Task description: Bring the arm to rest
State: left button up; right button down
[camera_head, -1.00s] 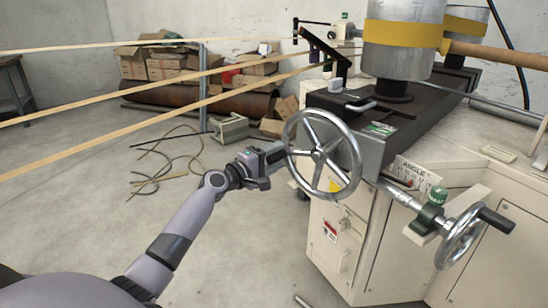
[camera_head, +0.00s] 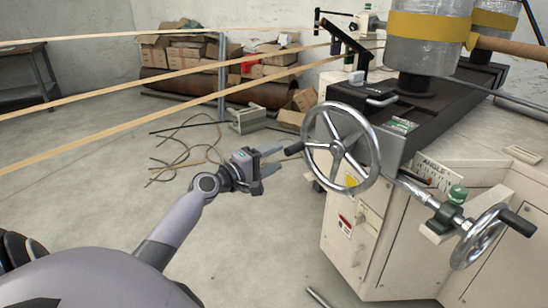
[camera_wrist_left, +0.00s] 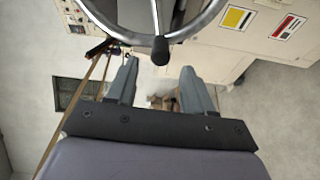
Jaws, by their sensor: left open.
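My left gripper (camera_head: 272,160) is open and empty, to the left of the large spoked handwheel (camera_head: 341,147) on the machine. The wheel's dark handle (camera_head: 294,149) sticks out toward the gripper, with a small gap between them. In the left wrist view the two fingers (camera_wrist_left: 158,88) are spread apart. The wheel's rim (camera_wrist_left: 185,32) and its dark handle (camera_wrist_left: 160,50) are ahead of them, and nothing is between the fingers. My right gripper is not in view.
The cream machine cabinet (camera_head: 372,235) stands at the right, with a smaller handwheel (camera_head: 480,236) at its front. Tan strips (camera_head: 150,122) run across the left. Loose cables (camera_head: 185,150) lie on the floor, and boxes (camera_head: 172,55) are at the back. The floor before the cabinet is mostly clear.

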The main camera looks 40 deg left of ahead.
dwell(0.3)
pick_arm(q)
jog(key=s+d+f+m+g, duration=0.3)
jog(key=s+d+f+m, duration=0.35)
jog(key=d+f, duration=0.35)
jog(key=s+d+f+m+g, duration=0.3)
jog(key=s+d+f+m, duration=0.4)
jog(key=f, duration=0.5)
jog(key=s+d+f+m+g, duration=0.2)
jog(key=s+d+m, duration=0.2)
jog(key=s+d, duration=0.55)
notch_tip(320, 180, up, 13)
jog(key=s+a+p, duration=0.2)
jog(key=p, duration=1.4)
jog(key=shift+m+t, duration=0.3)
jog(key=shift+m, duration=0.15)
jog(key=shift+w+r, duration=0.1)
jog(key=shift+r, duration=0.1)
